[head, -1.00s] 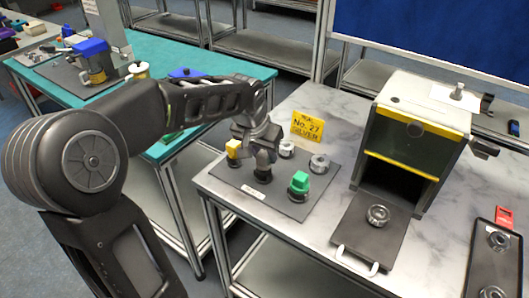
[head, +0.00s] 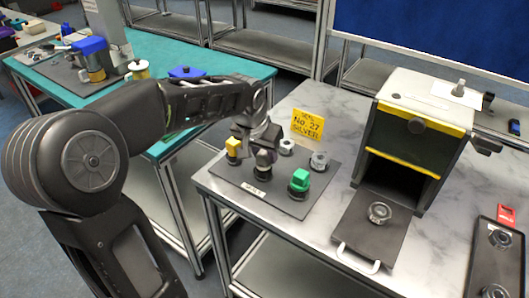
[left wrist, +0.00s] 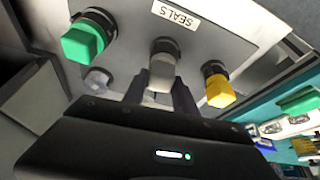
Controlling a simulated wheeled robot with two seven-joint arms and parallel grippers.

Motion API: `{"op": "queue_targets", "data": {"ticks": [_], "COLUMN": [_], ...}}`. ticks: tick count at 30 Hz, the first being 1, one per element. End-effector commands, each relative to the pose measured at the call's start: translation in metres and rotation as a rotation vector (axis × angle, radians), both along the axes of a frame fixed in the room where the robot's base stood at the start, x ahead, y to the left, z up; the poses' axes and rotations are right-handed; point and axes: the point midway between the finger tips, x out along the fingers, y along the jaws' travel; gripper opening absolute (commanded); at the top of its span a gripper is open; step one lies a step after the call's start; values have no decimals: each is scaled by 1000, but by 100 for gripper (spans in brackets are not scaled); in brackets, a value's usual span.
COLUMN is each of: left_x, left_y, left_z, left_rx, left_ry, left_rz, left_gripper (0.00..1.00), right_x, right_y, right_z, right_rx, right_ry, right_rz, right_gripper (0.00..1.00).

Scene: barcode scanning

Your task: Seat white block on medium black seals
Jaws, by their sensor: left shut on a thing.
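The white block (left wrist: 161,75), greyish in this light, is between the two fingers of my left gripper (left wrist: 160,90), which is shut on it. It sits at the middle black seals (left wrist: 163,46), close above or touching them; whether it is fully seated cannot be told. In the head view the white block (head: 264,158) stands over the middle black seals (head: 263,173), with my left gripper (head: 265,147) around its upper part. A yellow block (head: 233,146) and a green block (head: 300,178) stand on black seals on either side. My right gripper is not in view.
The dark seals mat (head: 285,205) lies on the marble table. Silver rings (head: 319,162) and a yellow sign (head: 308,125) are behind. An open scanner box (head: 415,130) stands to the right, with a metal ring (head: 379,212) before it.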

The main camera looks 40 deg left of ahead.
Motion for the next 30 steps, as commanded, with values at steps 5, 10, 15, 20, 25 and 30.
{"op": "queue_targets", "data": {"ticks": [5,10,15,20,25,30], "left_x": [0,0,0,0,0,0], "left_y": [0,0,0,0,0,0], "left_z": [-5,-4,-4,-5,-5,-5], "left_rx": [0,0,0,0,0,0], "left_ry": [0,0,0,0,0,0], "left_rz": [0,0,0,0,0,0], "left_gripper": [0,43,57,59,70,74], "right_x": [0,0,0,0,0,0], "right_y": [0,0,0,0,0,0], "right_z": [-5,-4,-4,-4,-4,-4], "right_rx": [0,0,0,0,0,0], "right_ry": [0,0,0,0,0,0], "right_rz": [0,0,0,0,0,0], "right_gripper": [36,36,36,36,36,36]}}
